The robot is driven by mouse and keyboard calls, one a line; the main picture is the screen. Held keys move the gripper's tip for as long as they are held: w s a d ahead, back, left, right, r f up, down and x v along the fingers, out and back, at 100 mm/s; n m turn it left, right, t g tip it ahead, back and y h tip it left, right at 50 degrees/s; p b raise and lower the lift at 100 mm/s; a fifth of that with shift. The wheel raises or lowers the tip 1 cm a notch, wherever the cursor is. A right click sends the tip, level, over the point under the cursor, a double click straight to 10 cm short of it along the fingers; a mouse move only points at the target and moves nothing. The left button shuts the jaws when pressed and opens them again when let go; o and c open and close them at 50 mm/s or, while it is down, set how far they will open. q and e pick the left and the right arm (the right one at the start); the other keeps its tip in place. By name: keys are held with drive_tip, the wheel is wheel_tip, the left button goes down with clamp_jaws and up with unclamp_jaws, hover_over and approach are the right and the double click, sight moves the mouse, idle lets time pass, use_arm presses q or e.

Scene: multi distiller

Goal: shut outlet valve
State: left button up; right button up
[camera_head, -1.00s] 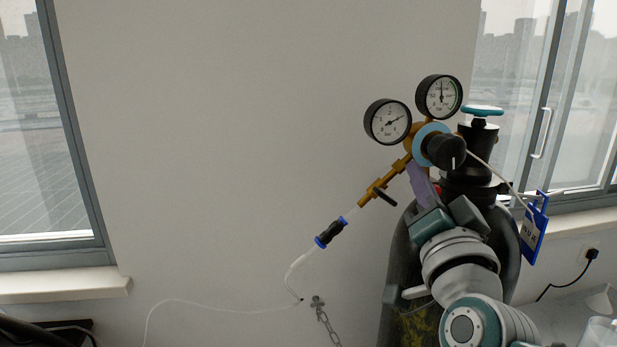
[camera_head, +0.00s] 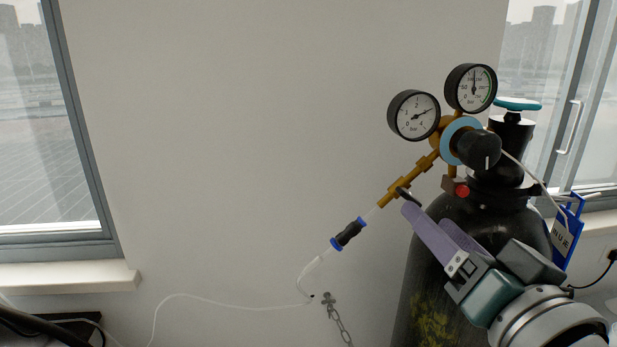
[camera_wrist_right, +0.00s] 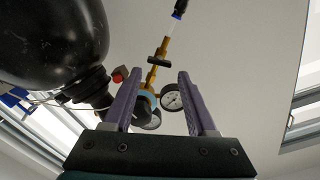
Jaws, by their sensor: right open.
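The outlet valve is a small black lever (camera_head: 403,193) on the brass outlet pipe (camera_head: 422,167) of the gas cylinder's regulator. The lever lies across the pipe; in the right wrist view the lever (camera_wrist_right: 160,61) shows ahead, between the fingertips. My right gripper (camera_head: 425,214) is open, with purple fingers pointing up and left at the lever. One fingertip overlaps the lever's lower end in the head view; I cannot tell whether they touch. The right gripper (camera_wrist_right: 162,74) holds nothing in the right wrist view. My left gripper is not in view.
The black cylinder (camera_head: 425,270) stands right behind the gripper. Two gauges (camera_head: 414,115) (camera_head: 471,88), a black regulator knob (camera_head: 479,150) and a teal top handwheel (camera_head: 518,103) sit above. A hose connector (camera_head: 348,234) hangs lower left. The wall to the left is clear.

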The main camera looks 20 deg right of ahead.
sight(405, 189)
drive_tip(key=o, duration=0.3)
drive_tip(key=x, duration=0.8)
drive_tip(key=shift+w+d+p, duration=0.2)
drive_tip(key=shift+w+p, duration=0.15)
drive_tip(key=shift+p, duration=0.05)
clamp_jaws()
